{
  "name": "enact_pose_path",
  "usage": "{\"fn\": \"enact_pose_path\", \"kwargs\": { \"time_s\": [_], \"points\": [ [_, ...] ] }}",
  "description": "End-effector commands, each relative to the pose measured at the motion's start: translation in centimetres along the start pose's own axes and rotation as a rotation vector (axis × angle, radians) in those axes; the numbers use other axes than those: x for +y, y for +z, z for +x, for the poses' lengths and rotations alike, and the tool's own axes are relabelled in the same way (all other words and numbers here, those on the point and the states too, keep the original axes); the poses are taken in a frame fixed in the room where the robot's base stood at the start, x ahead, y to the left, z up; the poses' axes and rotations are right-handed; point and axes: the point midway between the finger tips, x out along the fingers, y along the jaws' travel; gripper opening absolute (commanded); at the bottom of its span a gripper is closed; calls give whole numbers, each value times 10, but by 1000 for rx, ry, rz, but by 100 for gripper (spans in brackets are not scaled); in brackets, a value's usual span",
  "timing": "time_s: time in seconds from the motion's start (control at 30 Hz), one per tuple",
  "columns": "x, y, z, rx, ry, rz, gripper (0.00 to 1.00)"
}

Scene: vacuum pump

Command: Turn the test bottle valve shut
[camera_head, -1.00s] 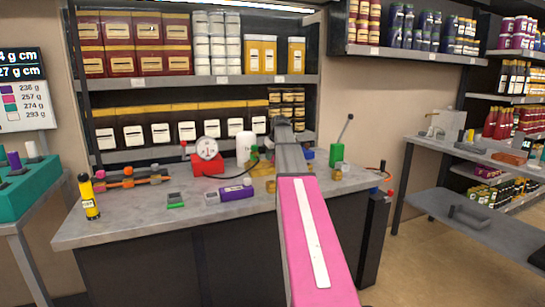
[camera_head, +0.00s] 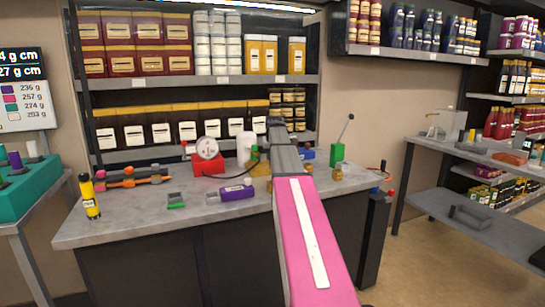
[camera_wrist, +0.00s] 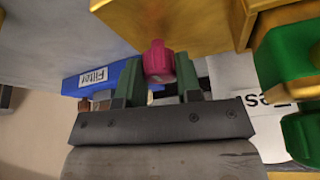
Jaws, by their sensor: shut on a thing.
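My gripper (camera_wrist: 158,82) shows in the wrist view with its two green fingers on either side of a pink-red knob (camera_wrist: 158,60), and it is shut on this knob. The knob sits against a yellow brass-coloured block (camera_wrist: 180,22). A white surface with black lettering starting "Tes" (camera_wrist: 245,105), likely the test bottle, is at the right, partly hidden. In the head view a white bottle (camera_head: 244,147) stands left of my arm's end. My arm hides the knob and fingertips there.
On the bench are a red gauge (camera_head: 206,150), a purple cylinder (camera_head: 237,192) and a green lever box (camera_head: 337,154).

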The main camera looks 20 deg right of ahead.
Motion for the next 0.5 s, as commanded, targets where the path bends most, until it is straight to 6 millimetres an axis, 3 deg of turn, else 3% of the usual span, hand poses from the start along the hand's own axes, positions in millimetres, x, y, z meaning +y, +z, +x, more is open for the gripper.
{"fn": "enact_pose_path", "kwargs": {
  "time_s": [0.2, 0.23, 0.3, 0.5],
  "points": [
    [0, 0, 0, -1, 0, 1, 8],
    [0, 0, 0, -1, 0, 1, 39],
    [0, 0, 0, -1, 0, 1, 58],
    [0, 0, 0, 0, 0, 0, 58]
  ]
}}
